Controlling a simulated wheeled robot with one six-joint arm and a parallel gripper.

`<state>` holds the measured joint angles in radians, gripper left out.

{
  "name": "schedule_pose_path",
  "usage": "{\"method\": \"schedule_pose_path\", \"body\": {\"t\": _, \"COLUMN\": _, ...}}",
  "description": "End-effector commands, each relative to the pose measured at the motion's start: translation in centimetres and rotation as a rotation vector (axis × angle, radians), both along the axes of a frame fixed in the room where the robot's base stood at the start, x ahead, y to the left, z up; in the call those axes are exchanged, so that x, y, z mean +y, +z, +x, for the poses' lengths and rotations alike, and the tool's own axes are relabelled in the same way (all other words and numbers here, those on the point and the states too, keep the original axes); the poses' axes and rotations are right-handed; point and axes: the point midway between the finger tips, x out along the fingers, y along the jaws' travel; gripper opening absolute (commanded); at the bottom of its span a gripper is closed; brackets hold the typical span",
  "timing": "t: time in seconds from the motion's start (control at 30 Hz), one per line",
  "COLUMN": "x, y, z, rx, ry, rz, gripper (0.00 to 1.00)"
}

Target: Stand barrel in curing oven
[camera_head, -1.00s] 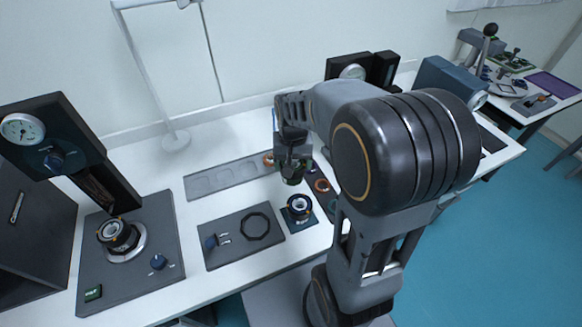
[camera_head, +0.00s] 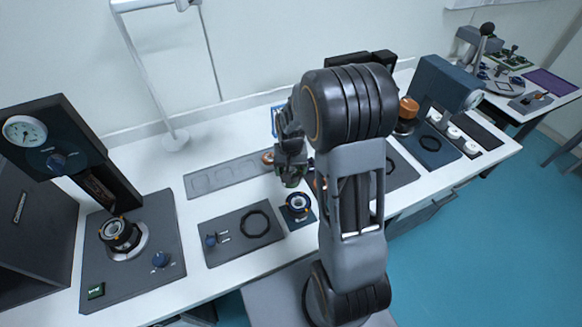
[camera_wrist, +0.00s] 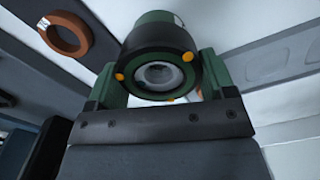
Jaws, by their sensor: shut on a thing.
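My gripper (camera_wrist: 160,82) is shut on a dark green barrel (camera_wrist: 160,35) in the wrist view. The barrel has a black collar, orange dots and a pale lens in its end, and sits between the two green fingers. In the head view my gripper (camera_head: 291,172) is above the white table, near the long grey tray; the barrel is small and partly hidden there.
A dark press with a dial (camera_head: 24,131) holds a ringed part (camera_head: 118,235) on its base. A grey mat (camera_head: 226,246) bears a black ring. A small lens mount (camera_head: 298,204) sits beneath my gripper. A blue-grey housing (camera_head: 447,84) and an orange-topped part (camera_head: 408,109) stand at right.

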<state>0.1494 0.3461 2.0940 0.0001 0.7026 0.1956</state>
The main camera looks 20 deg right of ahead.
Motion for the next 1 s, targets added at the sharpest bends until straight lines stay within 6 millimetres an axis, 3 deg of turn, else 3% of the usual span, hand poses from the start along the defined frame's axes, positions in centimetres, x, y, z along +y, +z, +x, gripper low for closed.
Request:
{"method": "schedule_pose_path", "body": {"t": 0.27, "x": 0.0, "y": -0.4, "z": 0.0, "rx": -0.001, "ry": 0.0, "rz": 0.0, "gripper": 0.49}}
{"method": "schedule_pose_path", "body": {"t": 0.3, "x": 0.0, "y": -0.4, "z": 0.0, "rx": -0.001, "ry": 0.0, "rz": 0.0, "gripper": 0.77}}
{"method": "schedule_pose_path", "body": {"t": 0.53, "x": 0.0, "y": -0.3, "z": 0.0, "rx": -0.001, "ry": 0.0, "rz": 0.0, "gripper": 0.99}}
{"method": "schedule_pose_path", "body": {"t": 0.77, "x": 0.0, "y": -0.2, "z": 0.0, "rx": -0.001, "ry": 0.001, "rz": 0.0, "gripper": 1.0}}
{"method": "schedule_pose_path", "body": {"t": 1.0, "x": 0.0, "y": 2.2, "z": 0.1, "rx": -0.008, "ry": 0.001, "rz": -0.001, "gripper": 1.0}}
